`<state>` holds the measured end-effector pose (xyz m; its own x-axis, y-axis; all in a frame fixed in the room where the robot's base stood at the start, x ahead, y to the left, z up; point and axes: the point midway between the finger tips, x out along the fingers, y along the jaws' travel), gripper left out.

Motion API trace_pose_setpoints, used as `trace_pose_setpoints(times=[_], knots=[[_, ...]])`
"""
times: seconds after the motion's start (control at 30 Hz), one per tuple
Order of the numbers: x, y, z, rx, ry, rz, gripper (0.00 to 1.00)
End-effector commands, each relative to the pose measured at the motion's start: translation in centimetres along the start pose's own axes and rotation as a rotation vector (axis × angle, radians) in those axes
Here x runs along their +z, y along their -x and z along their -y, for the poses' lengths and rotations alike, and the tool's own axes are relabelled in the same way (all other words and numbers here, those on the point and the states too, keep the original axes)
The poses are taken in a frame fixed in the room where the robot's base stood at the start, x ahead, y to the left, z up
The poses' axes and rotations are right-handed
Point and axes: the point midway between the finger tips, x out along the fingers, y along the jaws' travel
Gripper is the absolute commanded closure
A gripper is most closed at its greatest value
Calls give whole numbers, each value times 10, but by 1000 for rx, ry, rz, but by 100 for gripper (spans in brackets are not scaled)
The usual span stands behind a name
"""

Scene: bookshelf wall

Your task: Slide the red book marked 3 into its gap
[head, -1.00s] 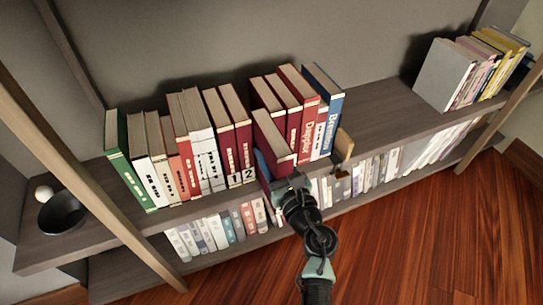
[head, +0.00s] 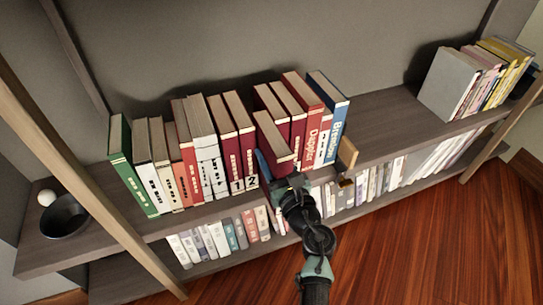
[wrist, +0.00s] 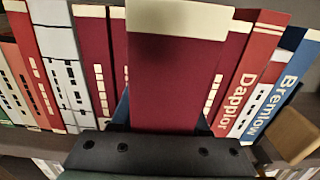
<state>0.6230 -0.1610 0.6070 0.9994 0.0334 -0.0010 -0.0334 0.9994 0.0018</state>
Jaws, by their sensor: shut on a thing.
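The held book (head: 271,138) is dark red, with its pale page top facing up. It stands upright in front of the row and sticks out past the other spines. My gripper (head: 283,182) is shut on its lower part, with blue fingers at its sides. In the wrist view the held book (wrist: 175,85) fills the middle, its spine blank from here. Dark red books marked 1 (head: 228,150) and 2 (head: 243,145) stand just left of it. More dark red books (head: 292,112) stand behind and right. The gap itself is hidden behind the held book.
A red "Dapplor" book (head: 312,125), a blue "Bremlow" book (head: 335,130) and a wooden bookend (head: 347,156) close the row at right. Bare shelf (head: 385,128) lies beyond. A black bowl (head: 64,217) stands at left. A lower shelf holds pale books (head: 207,240).

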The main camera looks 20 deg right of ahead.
Motion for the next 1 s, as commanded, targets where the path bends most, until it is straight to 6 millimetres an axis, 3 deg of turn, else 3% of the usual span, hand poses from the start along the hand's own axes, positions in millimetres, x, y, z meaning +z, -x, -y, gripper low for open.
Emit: trace_pose_setpoints(times=[0.83,0.87,1.0], knots=[[-1,0,0,0,1,5,100],[-1,0,0,0,1,5,52],[-2,0,0,0,1,4,26]])
